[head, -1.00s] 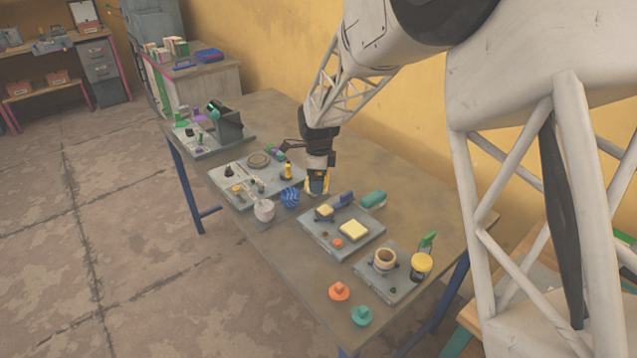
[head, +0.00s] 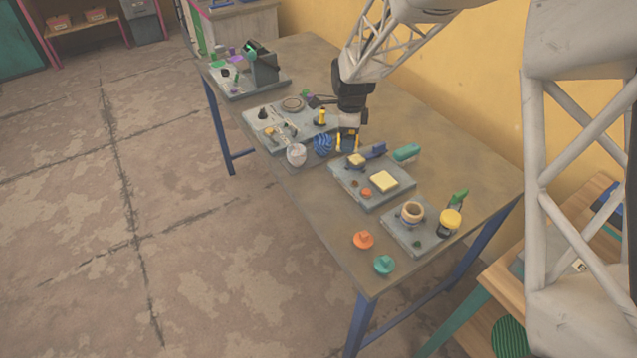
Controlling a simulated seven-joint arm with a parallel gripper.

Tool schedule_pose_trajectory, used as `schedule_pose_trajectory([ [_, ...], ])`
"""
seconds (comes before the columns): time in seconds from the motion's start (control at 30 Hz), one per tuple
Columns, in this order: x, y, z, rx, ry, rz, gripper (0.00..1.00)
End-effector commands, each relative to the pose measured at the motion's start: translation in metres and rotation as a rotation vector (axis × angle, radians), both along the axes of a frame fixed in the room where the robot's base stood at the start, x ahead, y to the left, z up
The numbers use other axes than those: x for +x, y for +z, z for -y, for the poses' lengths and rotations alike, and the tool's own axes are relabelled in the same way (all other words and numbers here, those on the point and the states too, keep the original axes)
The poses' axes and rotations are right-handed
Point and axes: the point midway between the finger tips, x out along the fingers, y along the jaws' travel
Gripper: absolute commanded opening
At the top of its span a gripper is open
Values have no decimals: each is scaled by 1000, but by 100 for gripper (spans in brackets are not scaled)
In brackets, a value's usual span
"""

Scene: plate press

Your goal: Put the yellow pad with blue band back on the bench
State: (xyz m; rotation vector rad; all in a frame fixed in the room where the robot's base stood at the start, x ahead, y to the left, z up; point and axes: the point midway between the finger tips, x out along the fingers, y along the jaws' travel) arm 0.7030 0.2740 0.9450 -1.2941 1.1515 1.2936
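My gripper (head: 348,140) points down low over the middle of the bench (head: 458,160), just right of the blue striped ball (head: 323,145). Yellow shows at both sides of its tip, with a darker bluish patch between. The yellow pad with blue band cannot be told apart clearly from the fingers at this size, nor can I tell whether it is gripped or touches the bench. A plain yellow square pad (head: 384,181) lies on the grey plate (head: 372,200) in front, with no blue band visible.
A small yellow block (head: 356,160), a blue part (head: 375,150) and a green rounded piece (head: 406,152) are close right of my gripper. A white cup (head: 296,154) stands left. Orange (head: 363,240) and teal (head: 384,265) knobs lie near the front. The bench's back right is clear.

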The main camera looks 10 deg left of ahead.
Motion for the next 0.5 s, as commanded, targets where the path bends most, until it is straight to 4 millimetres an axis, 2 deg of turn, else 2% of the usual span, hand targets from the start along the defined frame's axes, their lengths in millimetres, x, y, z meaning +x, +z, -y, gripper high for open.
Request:
schedule_pose_trajectory([
  [0.23, -67, -17, -8, 0, 193, -1, 71],
  [0.5, -146, -39, -7, 0, 431, 0, 71],
])
